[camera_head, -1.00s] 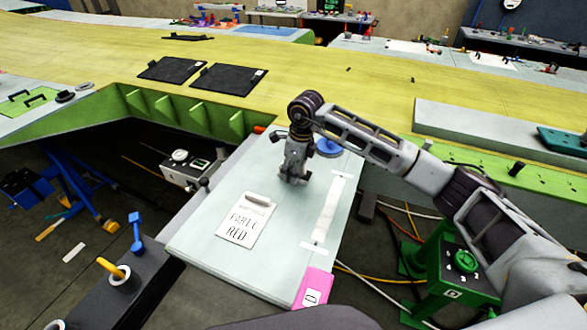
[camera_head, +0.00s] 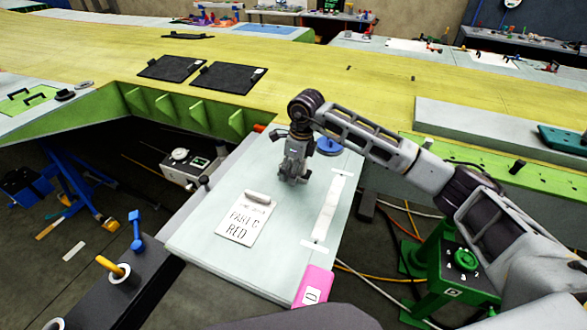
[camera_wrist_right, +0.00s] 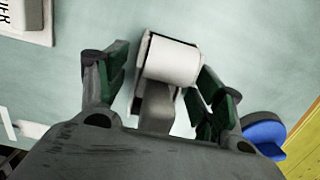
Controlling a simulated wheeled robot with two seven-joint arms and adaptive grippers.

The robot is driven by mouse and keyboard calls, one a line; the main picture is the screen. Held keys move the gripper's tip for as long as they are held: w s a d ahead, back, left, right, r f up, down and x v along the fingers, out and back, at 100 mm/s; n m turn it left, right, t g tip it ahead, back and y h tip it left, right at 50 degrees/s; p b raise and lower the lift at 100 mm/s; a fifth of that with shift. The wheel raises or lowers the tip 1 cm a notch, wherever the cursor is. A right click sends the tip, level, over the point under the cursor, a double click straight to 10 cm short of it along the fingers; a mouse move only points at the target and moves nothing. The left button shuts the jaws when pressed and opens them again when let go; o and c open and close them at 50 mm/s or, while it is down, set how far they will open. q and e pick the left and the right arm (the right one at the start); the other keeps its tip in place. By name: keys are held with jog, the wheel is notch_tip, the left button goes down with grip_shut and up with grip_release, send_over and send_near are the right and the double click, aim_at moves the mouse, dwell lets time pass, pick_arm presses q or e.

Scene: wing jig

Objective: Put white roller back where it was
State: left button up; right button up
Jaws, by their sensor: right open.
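The white roller (camera_wrist_right: 172,60) shows in the right wrist view as a short white cylinder with a grey piece below it. It lies over the pale table between the two fingers of my right gripper (camera_wrist_right: 163,65). The fingers are open, one on each side of the roller, with a gap showing at the left. In the head view my right gripper (camera_head: 293,179) points down at the pale table (camera_head: 220,195), and I cannot make out the roller there behind it. My left gripper is not in view.
A blue round object (camera_head: 328,147) stands behind right. A white strip (camera_head: 331,208) and a pink tag (camera_head: 314,287) lie along the right side.

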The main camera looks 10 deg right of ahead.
jog(key=shift+r, duration=0.1)
jog(key=shift+r, duration=0.25)
jog(key=r+b, duration=0.1)
jog(key=r, duration=0.2)
jog(key=d+r+b, duration=0.1)
jog(key=r, duration=0.2)
jog(key=s+r, duration=0.1)
jog(key=r, duration=0.3)
jog(key=shift+d+b, duration=0.15)
jog(key=shift+b, duration=0.25)
jog(key=shift+d+r, duration=0.1)
jog(key=shift+r, duration=0.6)
